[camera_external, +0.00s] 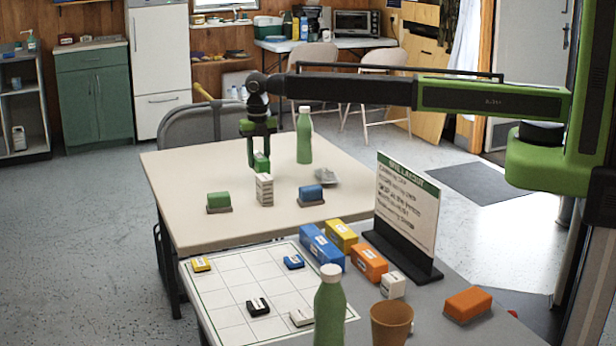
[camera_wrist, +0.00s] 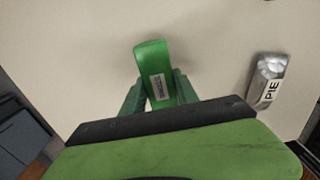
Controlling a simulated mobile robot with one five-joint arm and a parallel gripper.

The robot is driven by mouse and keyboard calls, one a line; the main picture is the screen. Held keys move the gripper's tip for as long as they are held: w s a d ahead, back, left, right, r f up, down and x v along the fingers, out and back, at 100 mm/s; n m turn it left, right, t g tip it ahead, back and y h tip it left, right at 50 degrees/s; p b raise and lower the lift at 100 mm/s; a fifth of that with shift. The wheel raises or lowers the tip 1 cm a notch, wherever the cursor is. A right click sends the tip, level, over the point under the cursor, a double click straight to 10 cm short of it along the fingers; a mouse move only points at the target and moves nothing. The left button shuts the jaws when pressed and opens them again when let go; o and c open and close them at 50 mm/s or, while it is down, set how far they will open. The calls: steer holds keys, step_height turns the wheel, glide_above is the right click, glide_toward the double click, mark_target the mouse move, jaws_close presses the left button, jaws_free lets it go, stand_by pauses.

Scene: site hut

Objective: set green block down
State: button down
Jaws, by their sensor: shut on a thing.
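My gripper (camera_external: 260,160) is above the cream table (camera_external: 190,165), its fingers pointing down and shut on a green block (camera_external: 261,163). In the wrist view the green block (camera_wrist: 151,55), with a pale label, sits between my fingers (camera_wrist: 158,88). In the external view a white block stack (camera_external: 264,190) stands on the table just below the held block; I cannot tell whether they touch. The stack does not show in the wrist view. Another green block (camera_external: 218,199) lies on a dark pad to the left, and a blue block (camera_external: 311,192) on a pad to the right.
A green bottle (camera_external: 304,138) stands behind to the right. A silver packet (camera_external: 327,176) lies on the right side, also in the wrist view (camera_wrist: 268,80). A nearer table holds a grid sheet (camera_external: 220,298), coloured blocks and a sign (camera_external: 406,205). The cream table's left part is clear.

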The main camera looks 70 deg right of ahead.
step_height(320, 180, down, 4)
steer(key=b, duration=0.4)
steer(key=shift+f, duration=0.15)
steer(key=shift+r, duration=0.25)
steer(key=shift+f, duration=0.15)
steer(key=c, duration=0.9)
jaws_free()
